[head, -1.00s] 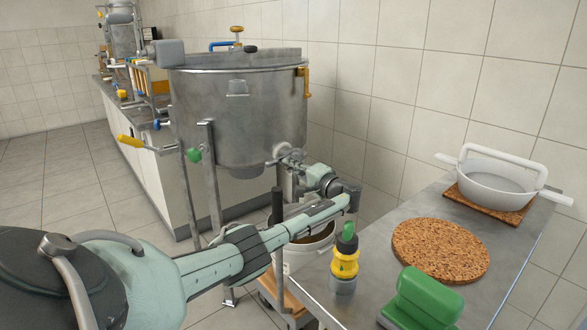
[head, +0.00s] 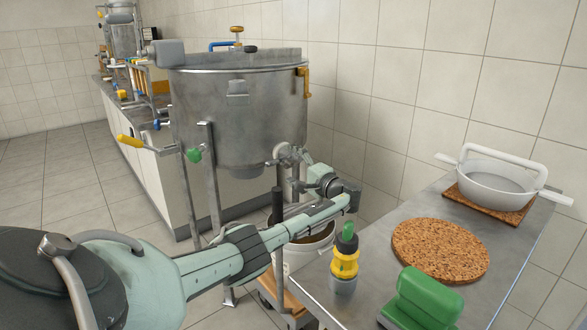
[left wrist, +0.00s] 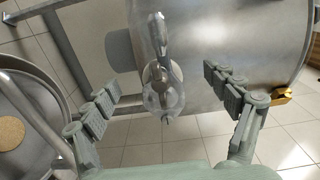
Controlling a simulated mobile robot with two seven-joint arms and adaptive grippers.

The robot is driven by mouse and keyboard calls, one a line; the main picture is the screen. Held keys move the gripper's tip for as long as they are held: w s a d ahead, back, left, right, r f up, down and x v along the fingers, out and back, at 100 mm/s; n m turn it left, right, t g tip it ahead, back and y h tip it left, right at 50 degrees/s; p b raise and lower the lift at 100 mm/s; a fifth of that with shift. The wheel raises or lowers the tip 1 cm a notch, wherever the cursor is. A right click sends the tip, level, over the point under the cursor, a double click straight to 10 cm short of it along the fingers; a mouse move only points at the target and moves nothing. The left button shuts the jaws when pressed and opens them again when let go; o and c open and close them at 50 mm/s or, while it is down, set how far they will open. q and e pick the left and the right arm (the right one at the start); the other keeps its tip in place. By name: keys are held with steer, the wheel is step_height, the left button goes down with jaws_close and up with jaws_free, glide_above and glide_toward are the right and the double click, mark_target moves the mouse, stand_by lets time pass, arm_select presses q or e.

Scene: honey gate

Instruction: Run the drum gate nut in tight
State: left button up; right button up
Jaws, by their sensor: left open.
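The steel drum (head: 235,120) stands on legs at the centre of the head view. My left gripper (head: 300,160) is at the gate. In the left wrist view its two fingers (left wrist: 168,95) are spread on either side of the gate, with a gap on both sides. My right gripper is not in view.
A bucket (head: 298,258) stands below the gate on a wooden trolley. The steel table (head: 370,285) at right holds a yellow-black bottle (head: 345,262), a green block-like object (head: 425,298), a cork mat (head: 440,249) and a white strainer (head: 497,180). A tiled wall is close behind.

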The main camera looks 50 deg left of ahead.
arm_select(q)
steer(key=shift+o, duration=0.8)
steer(key=shift+d+r+p, duration=0.1)
steer(key=shift+d+p, duration=0.45)
steer(key=shift+d, duration=0.2)
steer(key=shift+s+d+p, duration=0.15)
steer(key=shift+d+p, duration=0.4)
steer(key=shift+d, duration=0.85)
steer(key=shift+s+d+p, duration=0.15)
steer(key=shift+d+p, duration=0.35)
steer(key=shift+d, duration=0.85)
